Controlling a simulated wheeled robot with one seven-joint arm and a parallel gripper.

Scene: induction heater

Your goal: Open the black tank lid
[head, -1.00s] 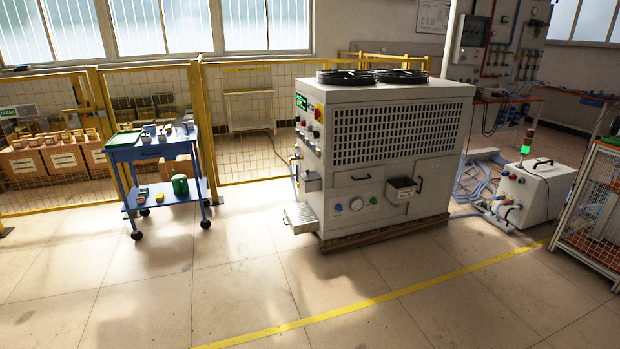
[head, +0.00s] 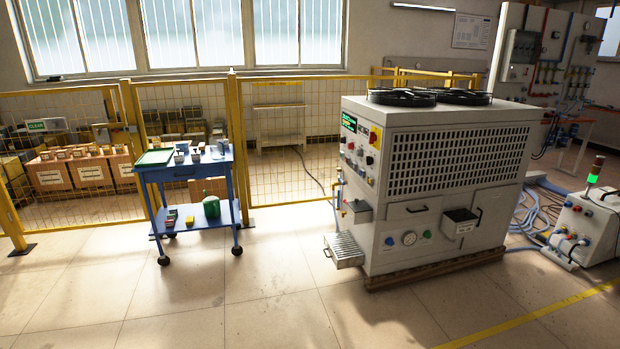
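The large grey heater cabinet (head: 395,180) stands right of the middle, on a wooden pallet. A small box with a black top (head: 461,215) juts from the lower right of its front face and looks like the black-lidded tank. Its pale front carries a label (head: 465,228). Whether its lid is shut is too small to tell. My gripper and arm are not in view.
A ribbed metal tray (head: 345,250) sticks out low at the cabinet's left. A blue cart (head: 190,172) stands left, before a yellow mesh fence (head: 285,150). A small white unit (head: 588,222) with hoses stands right. The floor in front is clear.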

